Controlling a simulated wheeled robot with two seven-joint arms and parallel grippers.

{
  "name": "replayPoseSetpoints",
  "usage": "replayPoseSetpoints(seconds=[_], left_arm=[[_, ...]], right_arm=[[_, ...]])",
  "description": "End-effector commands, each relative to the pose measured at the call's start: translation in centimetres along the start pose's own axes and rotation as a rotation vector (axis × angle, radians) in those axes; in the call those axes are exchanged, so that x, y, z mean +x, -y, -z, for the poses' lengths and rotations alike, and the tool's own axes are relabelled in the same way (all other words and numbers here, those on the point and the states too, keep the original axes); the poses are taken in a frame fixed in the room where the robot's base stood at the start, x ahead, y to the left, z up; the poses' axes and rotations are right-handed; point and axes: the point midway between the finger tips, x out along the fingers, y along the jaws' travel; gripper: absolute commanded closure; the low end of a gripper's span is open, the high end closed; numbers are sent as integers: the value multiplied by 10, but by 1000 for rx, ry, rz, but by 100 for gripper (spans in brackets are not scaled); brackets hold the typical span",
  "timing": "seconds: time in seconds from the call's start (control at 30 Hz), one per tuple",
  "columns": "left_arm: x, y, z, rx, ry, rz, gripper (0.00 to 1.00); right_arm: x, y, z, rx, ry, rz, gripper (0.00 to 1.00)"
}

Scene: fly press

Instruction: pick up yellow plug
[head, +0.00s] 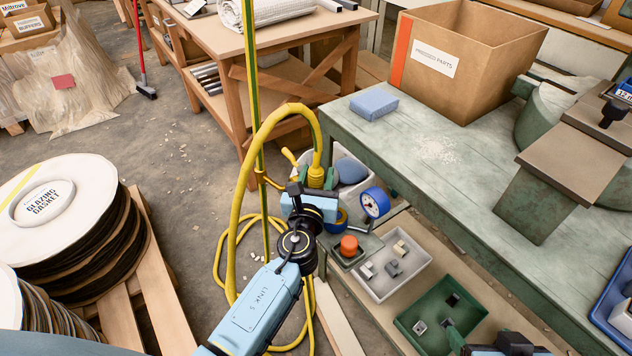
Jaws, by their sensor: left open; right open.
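The yellow plug (316,176) is at the end of a thick yellow cable (238,215) that arches up from it and down to the floor on the left. The plug's lower end is hidden by the gripper. My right gripper (456,336) is open at the bottom edge, over the green tray (407,321), and is only partly in view.
A green-topped bench (430,185) on the right holds a blue sponge (374,104) and a cardboard box (411,76). A green-yellow upright strip (252,95) stands just left of the plug.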

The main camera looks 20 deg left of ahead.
Motion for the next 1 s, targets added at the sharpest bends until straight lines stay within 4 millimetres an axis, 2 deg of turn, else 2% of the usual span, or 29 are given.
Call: replayPoseSetpoints(seconds=[0.1,0.33,0.6,1.0], left_arm=[[7,1,0,0,0,2,59],[7,0,0,0,0,1,60],[7,0,-1,0,1,1,93],[7,0,-3,0,1,1,93]], right_arm=[[1,1,6,-1,-36,3,27],[1,2,7,-1,-40,3,27],[1,1,7,-1,-38,3,27],[-1,0,0,0,2,0,27]])
